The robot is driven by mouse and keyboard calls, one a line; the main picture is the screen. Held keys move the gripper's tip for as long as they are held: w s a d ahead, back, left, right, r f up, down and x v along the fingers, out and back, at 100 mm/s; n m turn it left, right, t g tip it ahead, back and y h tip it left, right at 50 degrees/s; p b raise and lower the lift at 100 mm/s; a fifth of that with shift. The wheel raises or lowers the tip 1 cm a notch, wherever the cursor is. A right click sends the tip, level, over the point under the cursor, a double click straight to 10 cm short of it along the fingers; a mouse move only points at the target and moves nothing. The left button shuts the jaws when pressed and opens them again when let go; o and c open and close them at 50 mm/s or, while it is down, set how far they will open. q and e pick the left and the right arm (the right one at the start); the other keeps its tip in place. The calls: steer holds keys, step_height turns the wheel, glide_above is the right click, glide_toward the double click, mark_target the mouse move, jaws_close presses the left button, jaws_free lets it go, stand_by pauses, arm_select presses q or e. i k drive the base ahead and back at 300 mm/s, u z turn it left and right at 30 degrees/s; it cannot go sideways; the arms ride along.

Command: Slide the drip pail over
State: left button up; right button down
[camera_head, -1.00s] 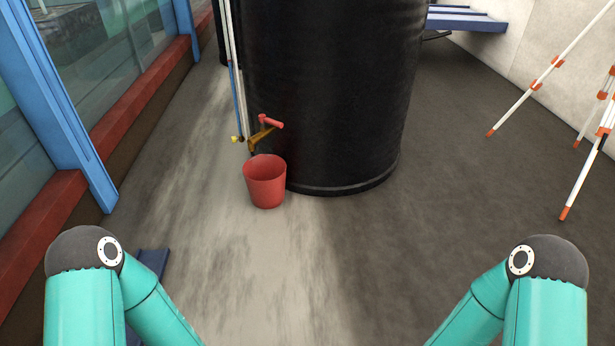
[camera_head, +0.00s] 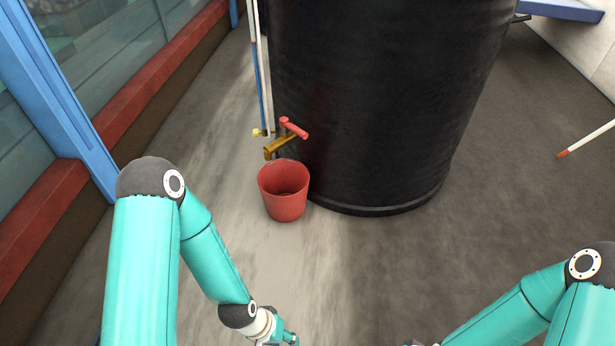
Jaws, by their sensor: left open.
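The red drip pail (camera_head: 284,204) stands upright on the floor, open at the top, below a brass tap (camera_head: 283,147) with a red handle. The tap sticks out of a large black tank (camera_head: 385,90), and the pail is close against the tank's left front. The inside of the pail looks empty. My left gripper (camera_head: 284,340) is at the bottom edge, nearer to me than the pail and well apart from it; it is open and partly cut off by the frame. My right arm enters at lower right, and its gripper is out of frame.
A blue post (camera_head: 62,95) and a red-brown ledge (camera_head: 140,95) run along the glass on the left. A white and orange pole (camera_head: 585,139) is at the right. A blue beam (camera_head: 565,9) shows at top right. The floor in front of the pail is clear.

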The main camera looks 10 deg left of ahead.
mark_target(283, 183)
steer(key=u, duration=0.25)
steer(key=i, duration=0.75)
steer(key=u, duration=0.45)
steer(key=k, duration=0.85)
steer(key=u, duration=0.15)
steer(key=i, duration=1.35)
steer(key=z, duration=0.05)
